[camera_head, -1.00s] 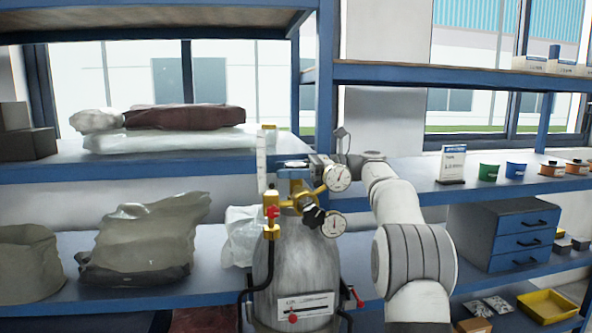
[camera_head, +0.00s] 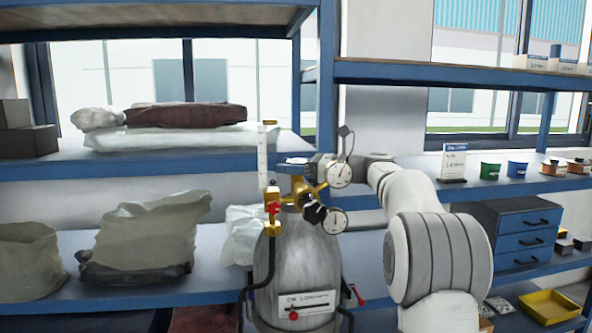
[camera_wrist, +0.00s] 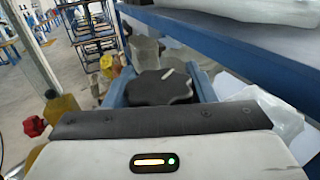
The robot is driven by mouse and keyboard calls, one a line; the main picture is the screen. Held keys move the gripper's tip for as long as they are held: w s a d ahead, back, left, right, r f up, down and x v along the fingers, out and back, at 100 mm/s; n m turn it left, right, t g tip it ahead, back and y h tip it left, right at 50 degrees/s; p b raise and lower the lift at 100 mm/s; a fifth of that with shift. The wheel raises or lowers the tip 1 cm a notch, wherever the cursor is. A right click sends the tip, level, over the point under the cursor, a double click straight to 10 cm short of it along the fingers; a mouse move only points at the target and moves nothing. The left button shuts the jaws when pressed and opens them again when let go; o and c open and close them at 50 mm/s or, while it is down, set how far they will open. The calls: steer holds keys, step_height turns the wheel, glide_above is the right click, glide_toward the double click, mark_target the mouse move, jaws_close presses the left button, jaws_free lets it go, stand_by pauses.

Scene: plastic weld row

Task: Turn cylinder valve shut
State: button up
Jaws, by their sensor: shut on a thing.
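A grey gas cylinder (camera_head: 297,262) with a white label stands upright in front of the shelves. Brass fittings (camera_head: 303,197) with two round dials sit at its top. My gripper (camera_head: 294,162) is at the very top of the fittings, reaching in from the right. In the wrist view, a black lobed handwheel (camera_wrist: 160,90) with a short white mark lies between the blue fingers of my gripper (camera_wrist: 163,82), which are shut on it. The near side of the wheel is hidden by my gripper's body.
A red knob (camera_head: 274,209) and a black knob (camera_head: 315,212) stick out just below my gripper. The upper dial (camera_head: 340,175) is close beside my wrist. Blue shelves (camera_head: 130,290) with sacks stand left; a blue drawer cabinet (camera_head: 525,235) stands right.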

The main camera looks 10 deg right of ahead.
mark_target(290, 160)
steer(key=shift+m+t+h, duration=0.3)
steer(key=shift+m+t, duration=0.1)
steer(key=shift+t, duration=0.2)
steer(key=o, duration=1)
steer(key=shift+c, duration=0.2)
steer(key=shift+r, duration=0.1)
step_height(290, 160, up, 10)
steer(key=shift+f, duration=0.1)
